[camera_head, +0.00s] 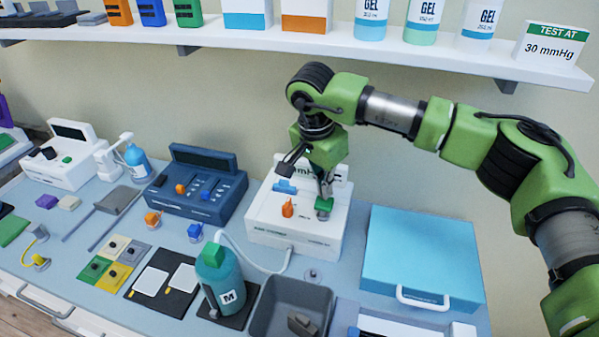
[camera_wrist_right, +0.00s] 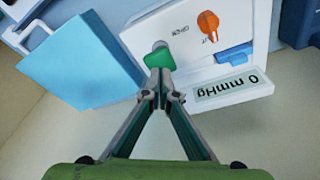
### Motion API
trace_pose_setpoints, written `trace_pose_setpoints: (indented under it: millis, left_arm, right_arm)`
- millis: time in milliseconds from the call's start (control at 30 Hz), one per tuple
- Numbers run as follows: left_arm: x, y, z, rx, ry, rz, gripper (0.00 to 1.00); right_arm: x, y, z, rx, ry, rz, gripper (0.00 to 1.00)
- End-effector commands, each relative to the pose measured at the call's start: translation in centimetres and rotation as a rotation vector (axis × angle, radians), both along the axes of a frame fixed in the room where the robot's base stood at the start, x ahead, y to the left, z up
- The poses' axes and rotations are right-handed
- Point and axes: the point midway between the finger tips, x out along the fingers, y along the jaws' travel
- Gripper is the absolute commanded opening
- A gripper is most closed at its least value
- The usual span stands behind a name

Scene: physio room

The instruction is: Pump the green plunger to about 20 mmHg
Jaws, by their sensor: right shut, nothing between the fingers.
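The white pump unit (camera_head: 335,240) stands on the bench below my right arm. Its green plunger (camera_head: 323,204) is on the right of its top face, and it also shows in the wrist view (camera_wrist_right: 159,59). My right gripper (camera_head: 327,190) points down at the plunger, shut and empty. In the wrist view its closed fingertips (camera_wrist_right: 160,80) are at the plunger's edge; I cannot tell if they touch. The display (camera_wrist_right: 232,88) reads 0 mmHg, upside down in the wrist view. An orange knob (camera_head: 288,207) and a blue part (camera_head: 284,186) sit beside the plunger. My left gripper is not in view.
A blue case (camera_head: 420,255) lies right of the unit. A teal bottle marked M (camera_head: 220,280) with a white tube and a grey bin (camera_head: 290,300) stand in front. A dark blue device (camera_head: 198,185) is to the left. A shelf card (camera_head: 552,47) reads "TEST AT 30 mmHg".

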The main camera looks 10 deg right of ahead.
Motion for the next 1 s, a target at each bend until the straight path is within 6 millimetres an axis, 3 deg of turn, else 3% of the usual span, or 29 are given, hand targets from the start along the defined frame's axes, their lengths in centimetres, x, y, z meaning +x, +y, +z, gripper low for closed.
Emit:
trace_pose_setpoints:
  millis: [1000]
  left_arm:
    - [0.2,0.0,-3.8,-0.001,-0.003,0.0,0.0]
  right_arm:
    - [-0.1,0.0,-5.2,-0.001,0.002,0.001,0.0]
